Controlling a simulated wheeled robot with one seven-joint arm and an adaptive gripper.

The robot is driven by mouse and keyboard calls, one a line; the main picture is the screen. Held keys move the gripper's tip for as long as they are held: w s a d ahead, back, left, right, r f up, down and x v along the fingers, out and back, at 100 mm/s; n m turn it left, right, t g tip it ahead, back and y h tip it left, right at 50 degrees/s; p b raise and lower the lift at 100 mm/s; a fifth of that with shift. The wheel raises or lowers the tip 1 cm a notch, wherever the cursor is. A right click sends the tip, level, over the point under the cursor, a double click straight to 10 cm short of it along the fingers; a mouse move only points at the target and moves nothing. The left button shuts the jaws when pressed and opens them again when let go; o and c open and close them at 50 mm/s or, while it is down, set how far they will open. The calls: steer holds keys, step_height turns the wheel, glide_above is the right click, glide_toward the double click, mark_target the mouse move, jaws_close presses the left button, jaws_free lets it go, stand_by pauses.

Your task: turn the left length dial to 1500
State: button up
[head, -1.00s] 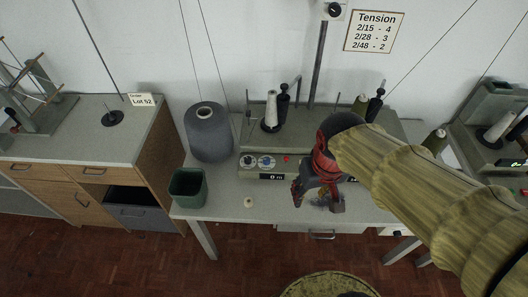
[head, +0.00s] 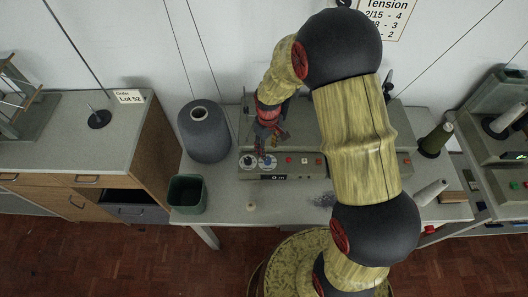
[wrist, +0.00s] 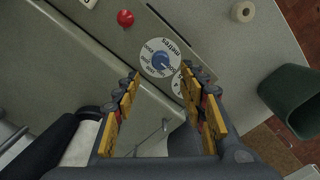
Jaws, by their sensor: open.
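The length dial (wrist: 161,62), a white disc marked "metres" with a blue knob, lies just beyond my fingertips in the wrist view. The knob's exact setting is too small to read. In the head view it is the right one (head: 266,161) of two dials on the grey winder's front panel. The other dial (head: 247,161) sits to its left; a finger mostly hides it in the wrist view. My gripper (wrist: 163,76) is open and empty, with its fingers apart above the panel. In the head view my gripper (head: 269,141) is above and behind the dials.
A grey cone (head: 204,131), a green bin (head: 186,193) and a small pale spool (head: 251,206) stand to the left. The table front is mostly clear.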

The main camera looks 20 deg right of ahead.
mark_target(268, 159)
steer(key=shift+s, duration=0.3)
step_height(268, 159, down, 8)
steer(key=shift+w+r+b, duration=0.15)
steer(key=shift+r+b, duration=0.05)
steer(key=shift+b, duration=0.3)
steer(key=shift+c, duration=1.3)
steer(key=c, duration=0.8)
jaws_close()
